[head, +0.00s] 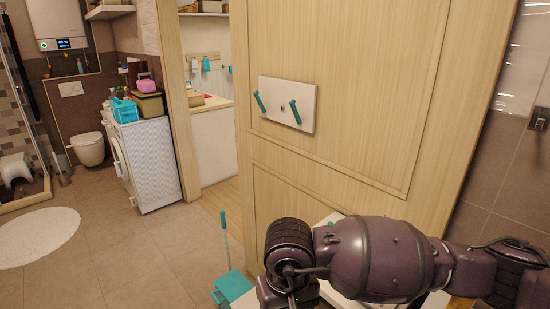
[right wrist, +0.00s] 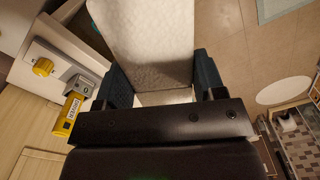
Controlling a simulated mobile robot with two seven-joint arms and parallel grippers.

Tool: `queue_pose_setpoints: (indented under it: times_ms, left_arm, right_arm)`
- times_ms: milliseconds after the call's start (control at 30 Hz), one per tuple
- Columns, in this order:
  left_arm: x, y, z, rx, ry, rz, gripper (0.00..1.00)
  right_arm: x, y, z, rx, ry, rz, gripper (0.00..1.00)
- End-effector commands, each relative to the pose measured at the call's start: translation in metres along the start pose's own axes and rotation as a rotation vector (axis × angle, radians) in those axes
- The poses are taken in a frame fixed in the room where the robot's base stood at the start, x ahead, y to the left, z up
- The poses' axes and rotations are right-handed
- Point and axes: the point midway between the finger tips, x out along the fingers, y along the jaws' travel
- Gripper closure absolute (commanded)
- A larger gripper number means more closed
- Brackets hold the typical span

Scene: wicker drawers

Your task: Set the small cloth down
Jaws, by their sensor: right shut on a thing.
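In the right wrist view a whitish-grey, slightly textured piece, the small cloth (right wrist: 145,42), sits between the dark blue fingers of my right gripper (right wrist: 162,82). The fingers press on its two sides, and it extends up past them to the top edge of the picture. In the head view my right arm comes in from the right across the lower part. The right gripper and the cloth are not visible there. My left gripper is in neither view.
A wooden panel (head: 340,90) with a white hook plate (head: 287,105) stands close ahead. A teal dustpan (head: 232,288) is on the floor. A washing machine (head: 145,165) stands left. A yellow labelled object (right wrist: 68,115) lies beside the gripper.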

Motion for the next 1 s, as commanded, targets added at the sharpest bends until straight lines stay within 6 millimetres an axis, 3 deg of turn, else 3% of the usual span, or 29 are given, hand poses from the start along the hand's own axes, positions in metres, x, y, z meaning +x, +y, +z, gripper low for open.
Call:
queue_pose_setpoints:
  times_ms: [33, 367, 733, 900, 1000]
  left_arm:
    - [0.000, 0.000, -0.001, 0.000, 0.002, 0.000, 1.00]
    - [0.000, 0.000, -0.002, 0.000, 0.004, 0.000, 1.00]
    - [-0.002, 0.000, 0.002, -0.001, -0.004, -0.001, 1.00]
    - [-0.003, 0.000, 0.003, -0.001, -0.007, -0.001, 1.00]
    - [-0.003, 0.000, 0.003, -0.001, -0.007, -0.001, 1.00]
  right_arm:
    - [0.001, -0.003, 0.005, 0.016, 0.000, -0.001, 0.65]
    - [0.006, 0.060, -0.004, 0.106, 0.000, 0.002, 0.65]
    - [0.003, 0.165, -0.005, 0.257, 0.000, 0.003, 0.65]
    - [-0.001, 0.190, -0.003, 0.292, 0.000, 0.001, 0.65]
    - [-0.001, 0.196, -0.002, 0.301, -0.001, -0.001, 0.65]
